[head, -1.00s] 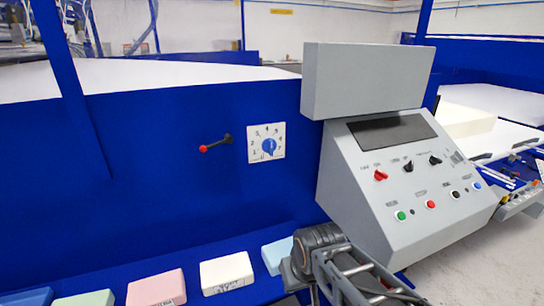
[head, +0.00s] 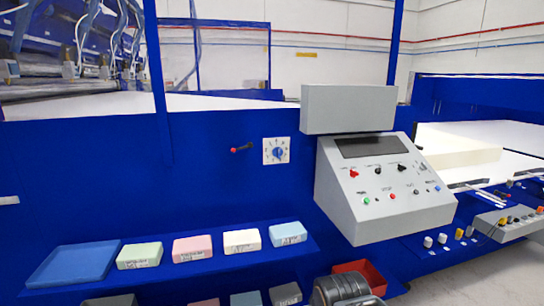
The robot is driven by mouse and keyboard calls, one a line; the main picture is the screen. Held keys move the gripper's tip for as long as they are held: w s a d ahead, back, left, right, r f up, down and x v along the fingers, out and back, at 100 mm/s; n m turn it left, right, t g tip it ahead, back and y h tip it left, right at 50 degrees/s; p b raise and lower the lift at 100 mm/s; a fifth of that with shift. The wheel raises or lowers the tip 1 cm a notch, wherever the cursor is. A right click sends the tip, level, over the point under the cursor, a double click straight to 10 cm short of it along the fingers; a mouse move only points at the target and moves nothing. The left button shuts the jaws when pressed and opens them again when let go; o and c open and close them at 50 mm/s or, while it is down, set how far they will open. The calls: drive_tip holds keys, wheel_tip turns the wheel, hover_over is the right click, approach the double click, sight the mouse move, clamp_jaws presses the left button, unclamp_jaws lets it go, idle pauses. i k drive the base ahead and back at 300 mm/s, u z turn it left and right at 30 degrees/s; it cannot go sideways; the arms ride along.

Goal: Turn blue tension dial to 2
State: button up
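The blue tension dial (head: 279,153) is a small round knob on a white square plate (head: 268,143) with numbers around it. The plate is fixed to the blue machine panel, left of the grey control console. The digits and the dial's pointer are too small to read for sure. My gripper's fingers are not in view; only a dark rounded part of my arm shows at the bottom edge, well below the dial and apart from it.
A lever with a red knob (head: 235,150) sticks out just left of the dial. The grey console (head: 390,215) stands to the right. Below, a blue shelf holds a blue tray (head: 72,264) and several foam blocks (head: 193,249). A red bin (head: 362,273) sits low.

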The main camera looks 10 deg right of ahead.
sight(277, 152)
drive_tip(key=u, duration=0.55)
drive_tip(key=i, duration=0.7)
drive_tip(key=u, duration=0.25)
